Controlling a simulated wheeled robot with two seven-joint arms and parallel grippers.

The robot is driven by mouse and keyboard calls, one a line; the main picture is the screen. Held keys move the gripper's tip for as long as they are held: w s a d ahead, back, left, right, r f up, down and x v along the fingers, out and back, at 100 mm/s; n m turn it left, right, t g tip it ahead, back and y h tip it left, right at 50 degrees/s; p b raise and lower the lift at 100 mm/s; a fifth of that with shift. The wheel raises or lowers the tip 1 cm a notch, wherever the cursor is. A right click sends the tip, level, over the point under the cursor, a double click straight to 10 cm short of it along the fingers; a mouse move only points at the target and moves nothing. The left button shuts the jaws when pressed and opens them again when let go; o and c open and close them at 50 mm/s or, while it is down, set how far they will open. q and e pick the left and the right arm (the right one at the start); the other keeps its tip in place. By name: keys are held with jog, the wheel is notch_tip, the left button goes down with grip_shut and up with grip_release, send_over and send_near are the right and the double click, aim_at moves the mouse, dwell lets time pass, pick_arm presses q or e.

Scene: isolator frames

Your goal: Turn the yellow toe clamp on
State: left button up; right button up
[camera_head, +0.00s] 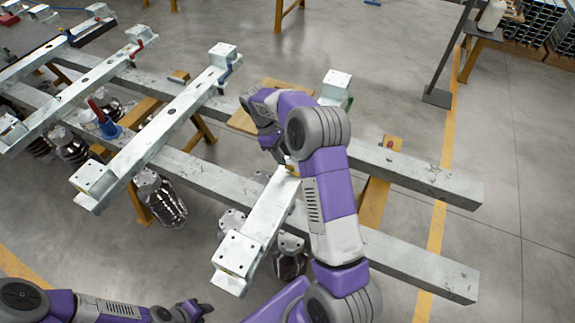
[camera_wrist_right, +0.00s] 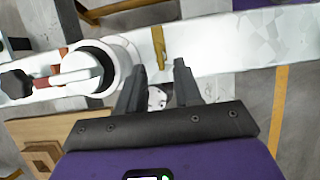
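The yellow toe clamp appears as a narrow yellow piece (camera_wrist_right: 158,47) across the pale metal beam (camera_wrist_right: 225,42) in the right wrist view. In the head view a small yellow bit (camera_head: 291,171) shows on the beam beside my right arm, which hides most of that area. My right gripper (camera_wrist_right: 160,80) has its two dark fingers apart, with nothing between them. Their tips are at the beam's near edge, just short of the yellow piece and apparently not touching it. My left gripper (camera_head: 197,309) is low at the bottom of the head view, away from the beams; its fingers are too small to read.
A round white fitting (camera_wrist_right: 95,70) and a red piece (camera_wrist_right: 44,82) sit left of my right fingers. Long grey rails (camera_head: 410,175) carry several crossbeams (camera_head: 155,132). Dark ribbed insulators (camera_head: 162,200) hang below. The floor (camera_head: 400,60) behind is partly open.

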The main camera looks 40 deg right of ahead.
aim_at(293, 170)
jog(key=shift+b+x, duration=0.45)
jog(key=shift+x, duration=1.75)
jog(key=shift+c, duration=0.5)
grip_shut()
